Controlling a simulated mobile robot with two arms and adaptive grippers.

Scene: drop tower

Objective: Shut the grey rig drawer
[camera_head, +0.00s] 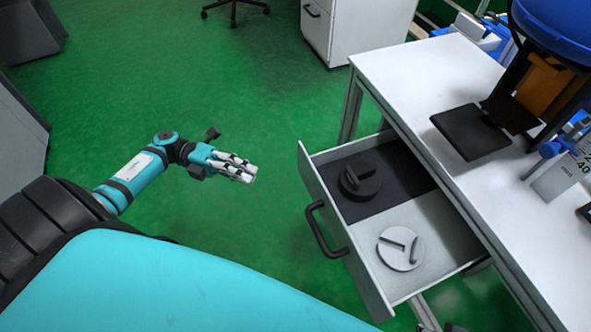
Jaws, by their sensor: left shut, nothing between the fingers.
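The grey rig drawer (348,238) stands pulled out from under the white table, with a dark handle (322,230) on its front. Inside, a dark round piece (360,182) lies on the dark half and a light round piece (400,248) lies on the light half. My left gripper (252,174) is shut and empty, left of the drawer front and apart from the handle, over the green floor. My right gripper is not in view.
The white table (420,75) carries a rig with dark plates (470,132) and a blue top (560,30). A white cabinet (355,28) stands at the back. Green floor (150,75) is clear between my left arm and the cabinet. A chair base (235,8) shows at the top.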

